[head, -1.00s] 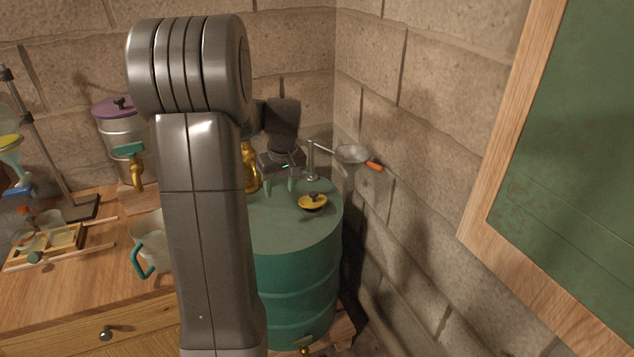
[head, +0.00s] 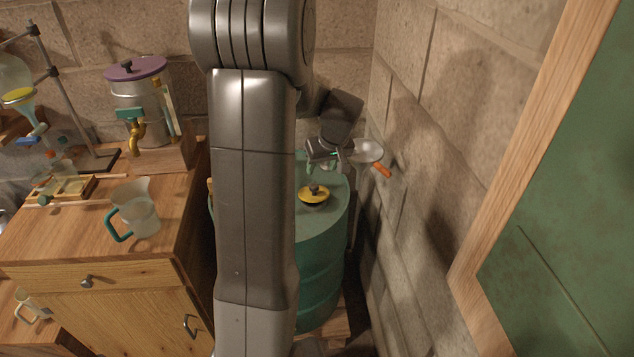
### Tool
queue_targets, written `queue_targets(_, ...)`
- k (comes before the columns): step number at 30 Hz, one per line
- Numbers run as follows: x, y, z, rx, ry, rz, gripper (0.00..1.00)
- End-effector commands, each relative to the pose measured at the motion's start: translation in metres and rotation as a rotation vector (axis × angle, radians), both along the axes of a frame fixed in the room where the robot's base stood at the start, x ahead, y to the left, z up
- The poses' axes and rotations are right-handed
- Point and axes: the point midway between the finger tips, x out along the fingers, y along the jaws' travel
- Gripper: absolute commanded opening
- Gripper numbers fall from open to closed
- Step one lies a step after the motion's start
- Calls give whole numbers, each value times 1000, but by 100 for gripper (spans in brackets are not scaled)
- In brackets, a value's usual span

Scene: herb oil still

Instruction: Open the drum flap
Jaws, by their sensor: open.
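The green drum (head: 325,235) stands in the corner by the right wall, partly hidden behind my arm. On its top is a small round yellow flap (head: 314,198) with a dark knob. The flap looks flat on the drum top, down rather than raised. My gripper (head: 337,160) is open and empty. It is above the far right part of the drum top, up and to the right of the flap in the picture and apart from it. Its fingertips are small, so their exact height over the drum is hard to tell.
A metal scoop or strainer (head: 369,151) with an orange handle is right beside my gripper, near the stone wall. A wooden cabinet left of the drum bears a measuring jug (head: 137,212) and a purple-lidded pot (head: 137,68). A green framed board (head: 560,200) is at right.

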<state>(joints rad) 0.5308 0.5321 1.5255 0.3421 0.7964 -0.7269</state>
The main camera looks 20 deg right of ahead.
Motion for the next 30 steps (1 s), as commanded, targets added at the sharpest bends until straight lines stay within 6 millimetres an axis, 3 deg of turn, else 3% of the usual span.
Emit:
queue_targets(6,17,3,-44,2,4,0,48)
queue_targets(15,35,5,-83,1,1,0,48)
queue_targets(29,39,5,-93,0,0,0,48)
queue_targets(30,39,5,-93,0,0,0,40)
